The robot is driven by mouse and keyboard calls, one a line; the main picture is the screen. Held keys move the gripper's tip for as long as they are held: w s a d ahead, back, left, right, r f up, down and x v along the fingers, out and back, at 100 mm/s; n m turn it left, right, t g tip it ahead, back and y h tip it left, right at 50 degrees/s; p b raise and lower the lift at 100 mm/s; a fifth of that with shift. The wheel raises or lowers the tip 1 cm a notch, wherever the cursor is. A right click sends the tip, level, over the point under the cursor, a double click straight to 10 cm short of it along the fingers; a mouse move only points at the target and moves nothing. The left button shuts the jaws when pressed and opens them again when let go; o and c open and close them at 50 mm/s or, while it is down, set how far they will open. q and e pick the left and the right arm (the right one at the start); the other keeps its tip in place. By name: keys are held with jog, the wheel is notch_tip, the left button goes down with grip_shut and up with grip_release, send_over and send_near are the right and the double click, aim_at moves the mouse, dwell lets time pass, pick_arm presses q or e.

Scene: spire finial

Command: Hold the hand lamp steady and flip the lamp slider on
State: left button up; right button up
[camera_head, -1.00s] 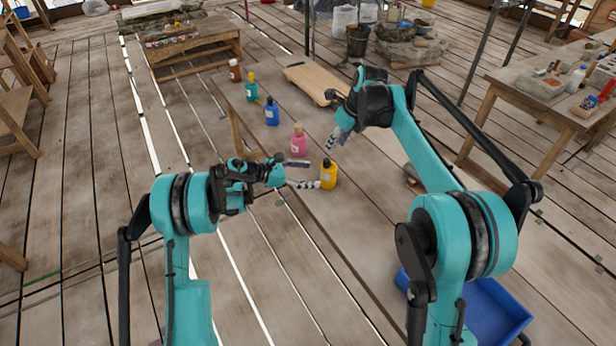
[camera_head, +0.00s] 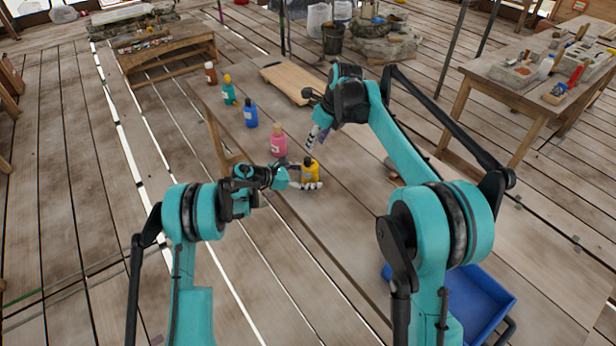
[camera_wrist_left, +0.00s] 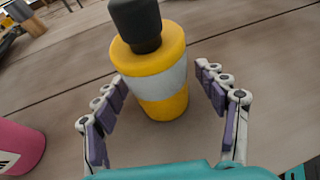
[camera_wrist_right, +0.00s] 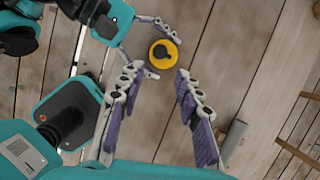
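A yellow bottle-shaped thing (camera_head: 310,173) with a pale band and a black top stands upright near the table's front edge. I see no slider on it and cannot tell whether it is the hand lamp. My left gripper (camera_head: 303,180) is open around it, one finger on each side. The left wrist view shows the yellow thing (camera_wrist_left: 160,98) between the fingers (camera_wrist_left: 161,76), with gaps on both sides. My right gripper (camera_head: 314,138) is above and behind it, pointing down. In the right wrist view its fingers (camera_wrist_right: 159,72) are apart and empty, with the yellow thing (camera_wrist_right: 162,54) just beyond the tips.
A pink bottle (camera_head: 278,142) stands close to the left gripper. Blue (camera_head: 250,115), teal (camera_head: 229,92) and brown (camera_head: 211,74) bottles follow along the table edge. A wooden board (camera_head: 290,82) lies behind. A small grey block (camera_wrist_right: 234,137) lies right of the right gripper.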

pick_arm(q)
jog(key=c, duration=1.1)
pick_arm(e)
grip_shut()
jog(key=s+a+m+h, duration=0.2)
jog(key=a+m+h, duration=0.3)
jog(key=m, duration=1.2)
jog(key=a, duration=0.2)
jog(key=shift+s+a+r+h, duration=0.2)
jog(key=shift+s+a+h, duration=0.05)
jog(key=shift+a+h, duration=0.15)
